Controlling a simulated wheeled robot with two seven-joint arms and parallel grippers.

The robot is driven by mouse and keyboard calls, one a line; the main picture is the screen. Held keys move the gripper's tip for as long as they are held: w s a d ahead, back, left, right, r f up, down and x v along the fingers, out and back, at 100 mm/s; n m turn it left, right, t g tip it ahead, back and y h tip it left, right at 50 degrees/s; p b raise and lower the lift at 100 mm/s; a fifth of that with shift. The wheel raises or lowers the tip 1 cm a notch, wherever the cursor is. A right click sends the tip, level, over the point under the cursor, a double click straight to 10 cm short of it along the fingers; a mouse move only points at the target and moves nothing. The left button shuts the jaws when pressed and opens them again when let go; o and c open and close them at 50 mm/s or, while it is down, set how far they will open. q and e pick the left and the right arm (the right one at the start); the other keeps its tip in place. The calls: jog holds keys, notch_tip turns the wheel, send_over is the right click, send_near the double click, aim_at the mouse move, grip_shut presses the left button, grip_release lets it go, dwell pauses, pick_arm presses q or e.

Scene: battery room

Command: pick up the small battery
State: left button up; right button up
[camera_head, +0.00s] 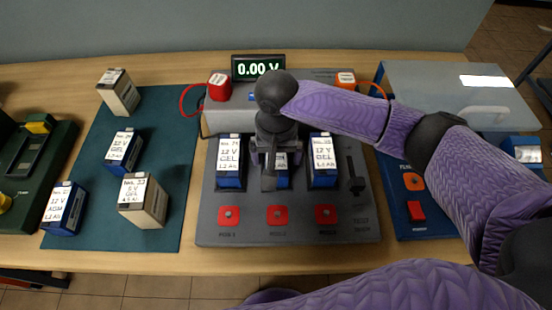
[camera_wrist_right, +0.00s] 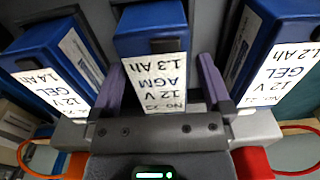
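The middle blue battery (camera_head: 282,181), labelled 12 V AGM 1.3 Ah, stands upright in the middle bay of the grey tester (camera_head: 300,225). In the wrist view this battery (camera_wrist_right: 150,60) lies between my right gripper's fingers (camera_wrist_right: 162,75). The fingers are apart, with a gap showing on the right side; contact on the left is unclear. In the head view my right gripper (camera_head: 270,165) hides much of it. Blue GEL batteries stand in the left bay (camera_head: 230,160) and right bay (camera_head: 322,160). I cannot tell which battery is the small one. My left gripper is not in view.
The teal mat (camera_head: 180,215) holds several batteries, including a beige one (camera_head: 143,200) and a blue one (camera_head: 123,150). The display (camera_head: 258,67) reads 0.00 V. A blue unit (camera_head: 420,226) stands right of the tester, a dark green tray (camera_head: 50,155) at far left.

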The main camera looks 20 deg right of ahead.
grip_shut()
dwell(0.4)
